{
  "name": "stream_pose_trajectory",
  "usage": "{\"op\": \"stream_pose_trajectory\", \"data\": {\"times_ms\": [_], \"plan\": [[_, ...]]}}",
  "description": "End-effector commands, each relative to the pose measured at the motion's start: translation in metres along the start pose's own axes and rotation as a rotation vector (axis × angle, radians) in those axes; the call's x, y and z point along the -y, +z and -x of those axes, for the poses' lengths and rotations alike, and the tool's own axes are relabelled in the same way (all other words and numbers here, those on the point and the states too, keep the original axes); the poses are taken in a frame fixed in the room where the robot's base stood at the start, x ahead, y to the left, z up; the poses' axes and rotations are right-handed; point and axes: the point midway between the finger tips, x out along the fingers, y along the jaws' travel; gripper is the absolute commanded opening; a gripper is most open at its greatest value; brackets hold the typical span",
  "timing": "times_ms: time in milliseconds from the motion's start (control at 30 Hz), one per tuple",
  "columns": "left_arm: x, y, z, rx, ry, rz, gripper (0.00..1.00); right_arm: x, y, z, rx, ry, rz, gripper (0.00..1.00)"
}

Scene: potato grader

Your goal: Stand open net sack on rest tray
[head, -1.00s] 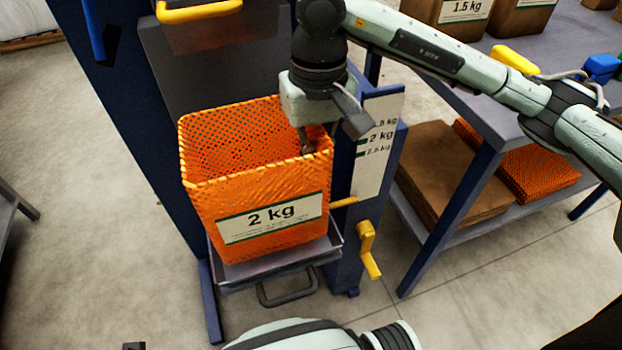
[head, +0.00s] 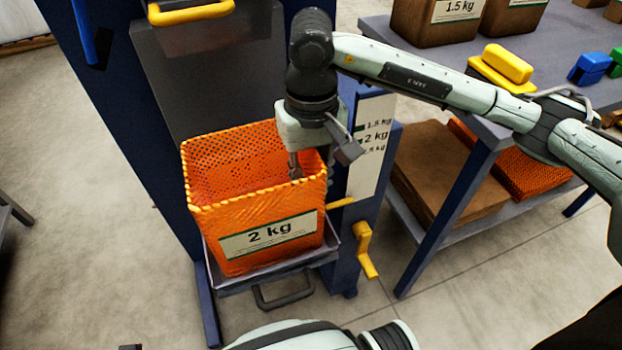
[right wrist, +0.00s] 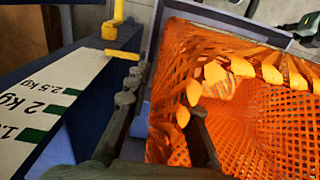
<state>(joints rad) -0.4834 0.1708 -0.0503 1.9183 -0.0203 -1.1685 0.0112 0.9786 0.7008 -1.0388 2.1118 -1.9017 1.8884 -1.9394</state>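The orange net sack (head: 260,215) stands upright and open-topped on the grey rest tray (head: 275,280), with a white "2 kg" label facing me. It also fills the right side of the right wrist view (right wrist: 260,120), its rim bent unevenly. My right gripper (head: 313,170) is at the sack's right side. In the right wrist view (right wrist: 162,115) its fingers are spread, one inside the mouth and one outside, with the sack wall between them and space around it. The sack's underside is hidden. My left gripper is not seen.
A dark chute with a yellow handle (head: 191,12) is behind the sack. A kilogram scale (head: 371,145), yellow pointer (head: 340,203) and yellow crank (head: 366,250) are to the right. A bench (head: 440,75) with brown sacks and coloured blocks stands further right.

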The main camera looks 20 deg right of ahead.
Motion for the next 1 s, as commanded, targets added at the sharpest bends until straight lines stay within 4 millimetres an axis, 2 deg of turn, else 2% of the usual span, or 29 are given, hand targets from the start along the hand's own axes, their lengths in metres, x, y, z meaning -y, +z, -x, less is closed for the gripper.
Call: {"op": "stream_pose_trajectory", "data": {"times_ms": [367, 433, 800, 1000], "plan": [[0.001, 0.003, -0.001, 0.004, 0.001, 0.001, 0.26, 0.000, 0.000, 0.003, 0.000, 0.000, 0.000, 0.26], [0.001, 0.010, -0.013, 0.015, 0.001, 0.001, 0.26, 0.000, -0.001, 0.008, -0.003, -0.001, 0.000, 0.26], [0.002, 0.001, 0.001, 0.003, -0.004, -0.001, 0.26, 0.000, -0.002, 0.088, -0.007, -0.001, 0.001, 0.26], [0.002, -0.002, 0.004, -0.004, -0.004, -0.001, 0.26, 0.000, -0.001, 0.115, -0.003, 0.001, 0.000, 0.26]]}}
